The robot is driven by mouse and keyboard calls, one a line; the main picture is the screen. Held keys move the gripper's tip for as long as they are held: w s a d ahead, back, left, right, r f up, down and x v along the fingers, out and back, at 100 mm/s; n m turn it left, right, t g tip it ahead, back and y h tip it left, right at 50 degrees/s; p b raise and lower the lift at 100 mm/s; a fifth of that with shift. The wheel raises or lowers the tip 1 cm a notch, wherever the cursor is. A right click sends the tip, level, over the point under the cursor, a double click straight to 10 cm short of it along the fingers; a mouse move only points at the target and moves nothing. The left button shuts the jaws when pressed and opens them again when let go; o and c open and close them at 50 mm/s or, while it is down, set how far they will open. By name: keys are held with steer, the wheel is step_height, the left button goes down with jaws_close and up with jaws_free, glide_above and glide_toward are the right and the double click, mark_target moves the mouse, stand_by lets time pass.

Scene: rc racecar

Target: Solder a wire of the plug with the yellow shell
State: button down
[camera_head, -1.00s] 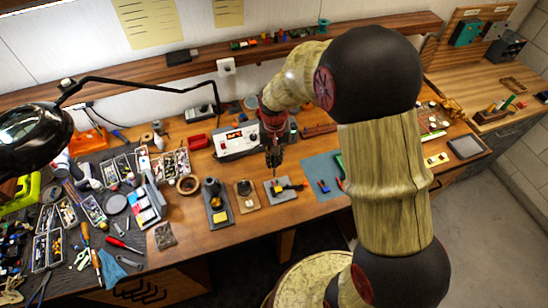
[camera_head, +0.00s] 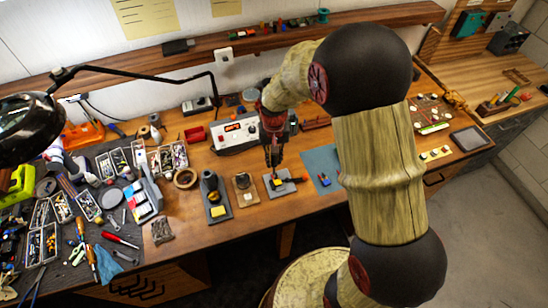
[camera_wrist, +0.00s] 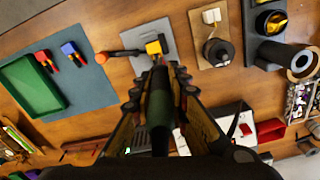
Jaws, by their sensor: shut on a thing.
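My gripper (camera_wrist: 158,100) is shut on a dark soldering iron (camera_wrist: 160,98), which points away from the wrist. In the head view my gripper (camera_head: 273,160) hangs above a grey plate (camera_head: 272,192). A yellow block, apparently the yellow-shelled plug (camera_wrist: 153,47), sits on this plate beside a black clamp with an orange handle (camera_wrist: 102,57). The iron's tip is close to the yellow shell; whether they touch cannot be told. The plug's wires are too small or hidden.
Right of the plate in the wrist view are a small spool (camera_wrist: 218,51) on a board and the iron stand's dark tube (camera_wrist: 298,61). To the left, a blue-grey mat (camera_wrist: 90,88) bears red and blue plugs and a green tray (camera_wrist: 30,98). A soldering station (camera_head: 235,133) stands behind.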

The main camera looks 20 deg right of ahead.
steer(key=shift+f+b, duration=0.65)
steer(key=shift+f, duration=0.5)
stand_by(3.4)
stand_by(0.9)
steer(key=shift+r+p, duration=2)
steer(key=shift+r, duration=1.1)
steer(key=shift+f, duration=0.1)
